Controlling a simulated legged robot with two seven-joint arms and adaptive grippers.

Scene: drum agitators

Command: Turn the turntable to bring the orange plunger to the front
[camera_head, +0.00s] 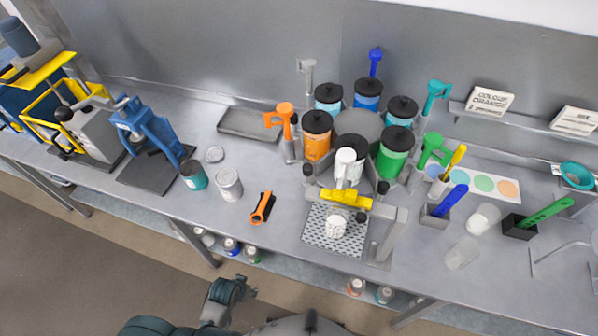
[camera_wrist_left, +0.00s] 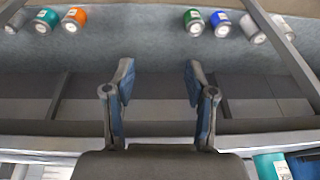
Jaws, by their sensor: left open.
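The turntable (camera_head: 357,124) stands on the bench, ringed by several black-topped canisters. The orange canister (camera_head: 316,143) is at its left, beside the orange plunger (camera_head: 284,115) with its upright handle. The white canister (camera_head: 345,168) is at the front, behind the yellow-handled dispenser (camera_head: 345,198). The green canister (camera_head: 395,150) is at the right, near a green plunger (camera_head: 434,150). Blue (camera_head: 375,62) and teal (camera_head: 437,92) plungers stand at the back. My left gripper (camera_head: 229,290) is low, in front of the bench and apart from the turntable. Its fingers are open and empty in the left wrist view (camera_wrist_left: 160,72).
A white cup (camera_head: 336,227) stands on the perforated plate (camera_head: 318,237) below the dispenser. Tool holders and clear cups crowd the right. More cans sit on a shelf below.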

